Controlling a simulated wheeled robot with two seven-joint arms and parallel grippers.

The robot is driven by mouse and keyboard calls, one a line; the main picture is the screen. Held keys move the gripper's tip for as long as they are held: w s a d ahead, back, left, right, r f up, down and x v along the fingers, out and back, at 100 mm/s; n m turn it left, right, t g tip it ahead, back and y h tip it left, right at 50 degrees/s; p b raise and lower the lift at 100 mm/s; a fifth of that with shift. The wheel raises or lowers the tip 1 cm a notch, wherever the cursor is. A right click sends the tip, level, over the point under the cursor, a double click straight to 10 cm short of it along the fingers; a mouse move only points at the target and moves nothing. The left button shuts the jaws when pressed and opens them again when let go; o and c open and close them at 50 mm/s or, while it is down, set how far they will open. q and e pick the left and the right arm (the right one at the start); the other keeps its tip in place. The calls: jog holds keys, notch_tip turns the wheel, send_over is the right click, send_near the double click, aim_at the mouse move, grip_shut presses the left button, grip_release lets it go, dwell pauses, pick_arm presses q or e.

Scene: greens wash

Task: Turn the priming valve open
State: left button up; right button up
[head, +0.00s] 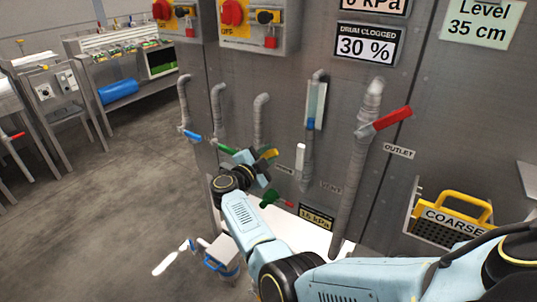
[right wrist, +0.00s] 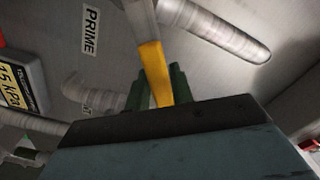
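The priming valve's yellow handle (head: 269,154) sits at the lower end of a grey pipe (head: 260,115) on the metal tank front, left of a small label. In the right wrist view the yellow handle (right wrist: 166,75) runs down between my green fingers, near the PRIME label (right wrist: 91,30). My right gripper (head: 262,165) is at this handle. The fingers (right wrist: 160,92) lie close along both sides of it and look shut on it. The handle's far end is hidden by the gripper body. My left gripper is not in view.
Other handles are near: green (head: 275,198) just below, blue (head: 192,135) to the left, red (head: 393,118) on the outlet pipe. A yellow-handled COARSE basket (head: 452,218) hangs at right. A blue-and-white container (head: 222,258) stands low. The floor at left is free.

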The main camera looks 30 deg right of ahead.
aim_at(267, 155)
jog(key=o, duration=0.3)
jog(key=shift+o, duration=0.2)
jog(key=shift+a, duration=0.1)
jog(key=shift+s+a, duration=0.15)
jog(key=shift+a, duration=0.15)
jog(key=p+v, duration=0.1)
jog(key=v, duration=0.4)
jog(key=shift+a, duration=0.15)
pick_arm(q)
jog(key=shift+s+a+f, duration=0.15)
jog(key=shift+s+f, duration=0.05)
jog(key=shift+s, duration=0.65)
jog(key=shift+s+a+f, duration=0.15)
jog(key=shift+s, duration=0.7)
pick_arm(e)
jog(key=shift+s+a, duration=0.35)
jog(key=shift+a, duration=0.3)
